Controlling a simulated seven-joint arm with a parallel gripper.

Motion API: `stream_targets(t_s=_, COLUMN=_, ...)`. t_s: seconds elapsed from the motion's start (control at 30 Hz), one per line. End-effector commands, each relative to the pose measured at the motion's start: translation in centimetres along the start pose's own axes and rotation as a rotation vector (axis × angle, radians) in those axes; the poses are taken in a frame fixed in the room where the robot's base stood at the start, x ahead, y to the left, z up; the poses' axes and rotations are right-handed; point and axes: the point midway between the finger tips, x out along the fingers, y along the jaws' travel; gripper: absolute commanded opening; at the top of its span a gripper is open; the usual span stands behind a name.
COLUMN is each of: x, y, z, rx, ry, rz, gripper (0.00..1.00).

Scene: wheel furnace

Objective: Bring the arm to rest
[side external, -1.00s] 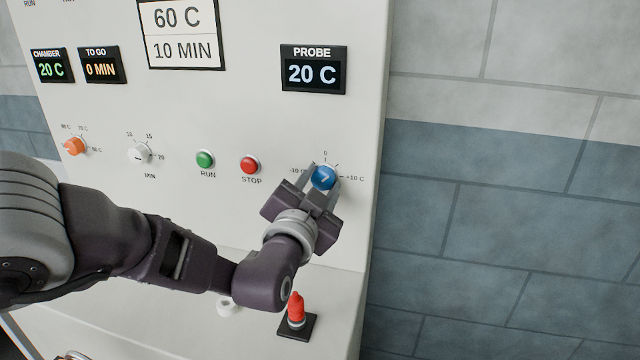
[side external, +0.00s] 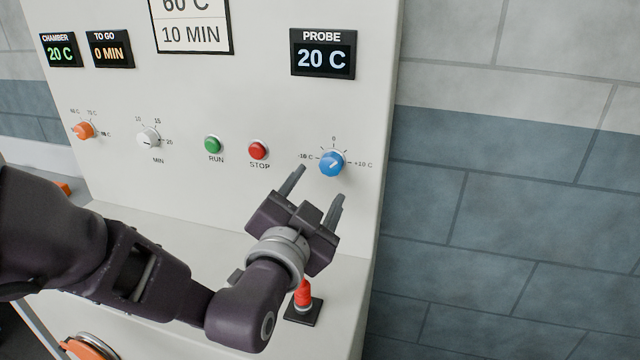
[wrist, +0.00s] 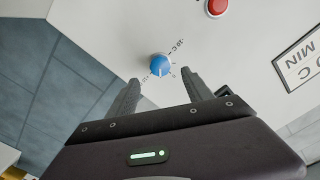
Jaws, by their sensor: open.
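My gripper (side external: 316,190) is open and empty, a short way out from the panel and below the blue knob (side external: 332,163). Its two fingers are apart and do not touch the knob. In the wrist view the blue knob (wrist: 160,66) shows beyond and between the fingertips of my gripper (wrist: 160,82). The white furnace panel (side external: 300,110) carries the knob, and the probe display (side external: 323,53) above it reads 20 C.
A red-topped probe (side external: 303,294) stands on a black base below my gripper, partly hidden by the wrist. The green RUN button (side external: 213,145), red STOP button (side external: 258,150), white knob (side external: 149,138) and orange knob (side external: 83,130) are on the panel to the left.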

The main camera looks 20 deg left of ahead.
Motion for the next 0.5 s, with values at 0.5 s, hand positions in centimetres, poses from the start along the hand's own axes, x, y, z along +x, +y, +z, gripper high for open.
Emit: stream_targets(t_s=0.5, x=1.1, y=-3.8, z=0.8, rx=-0.157, ry=-0.144, rz=0.087, gripper=0.59)
